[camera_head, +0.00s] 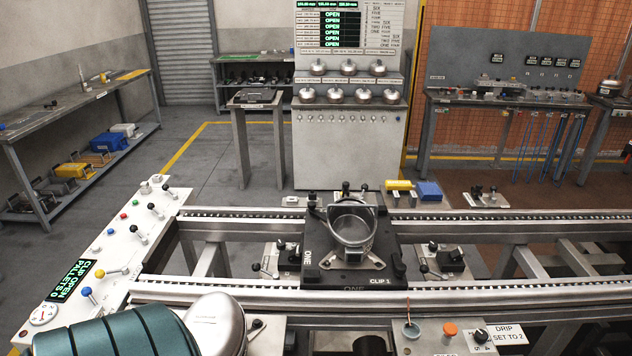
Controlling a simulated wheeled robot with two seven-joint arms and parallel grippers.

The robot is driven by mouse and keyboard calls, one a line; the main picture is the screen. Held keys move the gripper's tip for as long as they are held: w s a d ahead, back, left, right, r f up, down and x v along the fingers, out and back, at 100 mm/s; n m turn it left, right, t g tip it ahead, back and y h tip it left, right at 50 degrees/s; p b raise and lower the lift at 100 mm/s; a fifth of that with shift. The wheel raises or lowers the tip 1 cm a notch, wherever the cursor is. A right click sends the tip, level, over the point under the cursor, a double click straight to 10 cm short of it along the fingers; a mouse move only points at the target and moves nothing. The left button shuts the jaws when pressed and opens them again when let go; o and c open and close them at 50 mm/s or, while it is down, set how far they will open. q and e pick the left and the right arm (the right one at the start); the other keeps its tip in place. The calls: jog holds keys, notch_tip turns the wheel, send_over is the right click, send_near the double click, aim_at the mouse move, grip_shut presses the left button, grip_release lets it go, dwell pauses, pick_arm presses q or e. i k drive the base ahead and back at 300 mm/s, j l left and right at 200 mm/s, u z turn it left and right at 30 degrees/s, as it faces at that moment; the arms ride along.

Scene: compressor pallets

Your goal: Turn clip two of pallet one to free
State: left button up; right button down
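Pallet one (346,276) is a black plate marked ONE, sitting across the two rails of the conveyor in the middle of the view. An open metal compressor shell (352,224) stands on it. The lettering CLIP 1 (366,282) shows at the plate's front right. Small dark-knobbed fittings (345,190) show behind the shell at the pallet's back edge. I see no clip two label and cannot tell which fitting is clip two or how it is turned. Neither of my grippers is in view.
A control panel (110,250) with levers, buttons and a display reading CLIP OPEN, PALLETS 0 stands left. Knobbed fixtures flank the pallet at left (272,262) and right (446,258). A panel with a DRIP SET TO 2 sign (508,334) is at front right. The right rails are clear.

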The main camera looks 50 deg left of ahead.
aim_at(311, 204)
jog(key=u, duration=1.55)
jog(key=k+l+u, duration=0.2)
